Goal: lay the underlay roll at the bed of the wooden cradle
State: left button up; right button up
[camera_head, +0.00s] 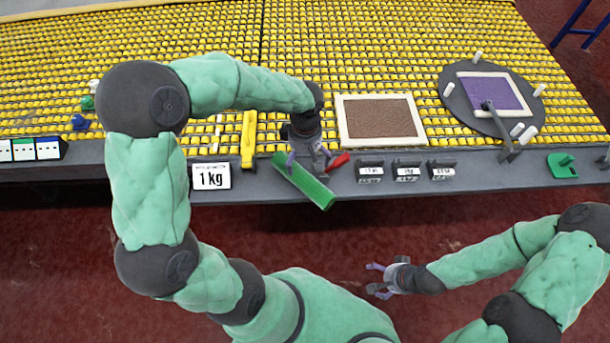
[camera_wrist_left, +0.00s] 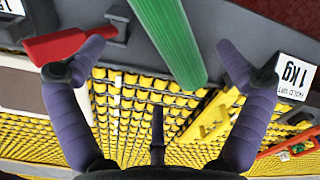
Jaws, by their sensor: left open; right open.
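A long green roll (camera_head: 305,182), which looks like the underlay roll, lies aslant on the grey front ledge, its near end jutting past the edge. It also shows in the left wrist view (camera_wrist_left: 172,38). My left gripper (camera_head: 308,163) is over its far part. In the left wrist view my left gripper (camera_wrist_left: 165,52) is open, with the roll between its spread fingers; I cannot tell whether they touch it. My right gripper (camera_head: 375,281) is open and empty above the red floor. I cannot pick out the wooden cradle with certainty; a yellow piece (camera_head: 249,138) stands left of the roll.
A red-handled thing (camera_head: 337,162) lies right beside the roll. Several dark labelled weights (camera_head: 407,169) stand further right, and a 1 kg sign (camera_head: 210,176) left. Behind are a framed brown mat (camera_head: 381,119) and a dark turntable (camera_head: 455,100) on the yellow rollers.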

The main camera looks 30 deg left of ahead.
aim_at(305, 173)
pick_arm(q)
notch_tip(305, 173, down, 4)
jog(key=shift+b, duration=0.5)
notch_tip(305, 173, down, 5)
jog(key=shift+r+b, duration=0.1)
jog(key=shift+b, duration=0.85)
jog(key=shift+c, duration=0.3)
jog(key=c, duration=1.3)
